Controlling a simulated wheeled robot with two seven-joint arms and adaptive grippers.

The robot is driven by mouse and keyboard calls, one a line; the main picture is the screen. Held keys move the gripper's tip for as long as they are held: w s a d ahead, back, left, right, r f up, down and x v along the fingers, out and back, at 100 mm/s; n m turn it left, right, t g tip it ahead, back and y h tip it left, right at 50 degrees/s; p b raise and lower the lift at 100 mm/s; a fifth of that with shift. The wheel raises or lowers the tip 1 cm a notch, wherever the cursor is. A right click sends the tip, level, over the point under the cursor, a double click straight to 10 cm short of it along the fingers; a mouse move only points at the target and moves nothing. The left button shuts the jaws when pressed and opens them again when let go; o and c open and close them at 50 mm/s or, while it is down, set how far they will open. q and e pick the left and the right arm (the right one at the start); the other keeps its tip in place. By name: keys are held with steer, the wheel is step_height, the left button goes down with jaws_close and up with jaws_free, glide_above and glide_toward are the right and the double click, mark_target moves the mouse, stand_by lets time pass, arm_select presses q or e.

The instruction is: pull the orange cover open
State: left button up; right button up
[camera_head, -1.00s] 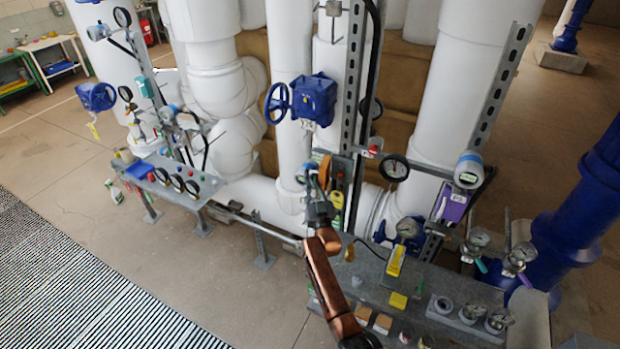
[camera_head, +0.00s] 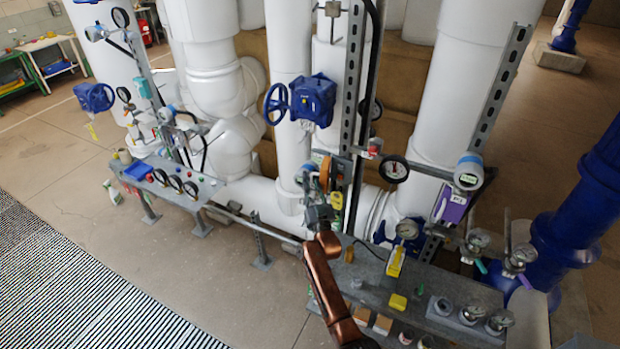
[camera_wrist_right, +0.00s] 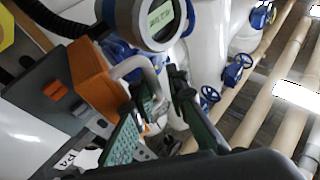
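My right gripper (camera_head: 314,192) is close in front of the cover. In the wrist view its two green-padded fingers (camera_wrist_right: 164,98) stand apart, with the handle's end near or between them. I see no clear contact on both sides. My left gripper is not in view.
A round gauge with a display (camera_wrist_right: 157,20) is very close to the fingers. A grey bench (camera_head: 420,305) with gauges and small blocks lies right of my arm. A blue valve (camera_head: 312,100) and white pipes stand behind.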

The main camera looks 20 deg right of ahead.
steer(key=v, duration=1.1)
steer(key=shift+s, duration=0.2)
steer(key=shift+f, duration=0.1)
steer(key=shift+c, duration=0.4)
